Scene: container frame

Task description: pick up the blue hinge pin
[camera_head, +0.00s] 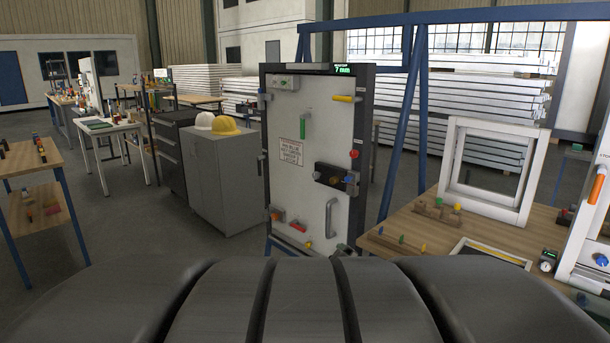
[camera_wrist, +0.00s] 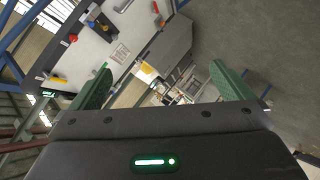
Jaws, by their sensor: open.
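Small blue parts show in the head view, and I cannot tell for sure which is the blue hinge pin. One blue piece (camera_head: 350,179) sits in the dark block on the white upright panel (camera_head: 322,190), next to an orange one. A blue knob (camera_head: 600,259) is on the white panel at the far right edge. My gripper (camera_wrist: 160,67) shows in the wrist view, with its two green fingers wide apart and nothing between them. The panel (camera_wrist: 95,50) appears tilted at the upper left there, beyond the fingers and apart from them. My gripper is not visible in the head view.
A wooden table (camera_head: 410,228) at the right carries a white frame (camera_head: 527,172) and small coloured parts. A grey cabinet (camera_head: 224,178) with two helmets stands left of the panel. Blue steel posts (camera_head: 401,125) rise behind the panel. Open floor lies at the left.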

